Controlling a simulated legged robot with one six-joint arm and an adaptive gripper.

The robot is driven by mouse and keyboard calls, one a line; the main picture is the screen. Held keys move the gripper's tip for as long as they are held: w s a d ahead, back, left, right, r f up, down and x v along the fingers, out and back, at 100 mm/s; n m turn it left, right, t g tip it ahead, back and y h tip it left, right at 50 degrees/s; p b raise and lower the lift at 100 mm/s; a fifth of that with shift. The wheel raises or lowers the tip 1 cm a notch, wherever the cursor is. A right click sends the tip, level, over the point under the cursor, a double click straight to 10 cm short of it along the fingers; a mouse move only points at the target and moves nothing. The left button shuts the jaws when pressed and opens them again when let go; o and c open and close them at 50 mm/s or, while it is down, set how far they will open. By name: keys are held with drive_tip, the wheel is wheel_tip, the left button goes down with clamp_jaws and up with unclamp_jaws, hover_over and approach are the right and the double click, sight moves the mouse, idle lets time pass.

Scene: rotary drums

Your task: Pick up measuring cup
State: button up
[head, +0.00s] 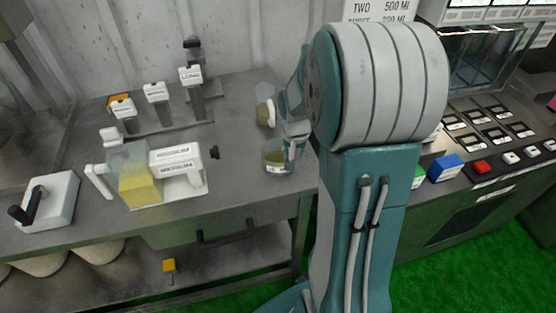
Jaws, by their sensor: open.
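Two clear cups stand on the grey table close to my gripper. The rear clear cup (265,109) has a pale patch on its side. The front clear cup (275,159) has a greenish tint and a small light label low on it. I cannot tell for sure which is the measuring cup. My gripper (291,147) is open, right at the front cup's right side and overlapping its rim in the head view. Whether it touches the cup is unclear. My large arm link hides part of the wrist and the table behind it.
Left of the cups are a clear container (139,190) with yellow contents, a white labelled block (178,162) and several labelled levers (190,92). A white lever box (48,202) stands far left. A button panel (497,145) is right of my arm.

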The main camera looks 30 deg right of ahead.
drive_tip(key=f, duration=0.2)
drive_tip(key=shift+w+f, duration=0.2)
drive_tip(key=shift+f, duration=0.15)
clamp_jaws()
drive_tip(key=shift+r, duration=0.2)
drive_tip(key=shift+r, duration=0.8)
drive_tip(key=s+a+r, duration=0.8)
drive_tip(key=s+r, duration=0.3)
drive_tip(key=shift+s, duration=0.2)
idle(2.9)
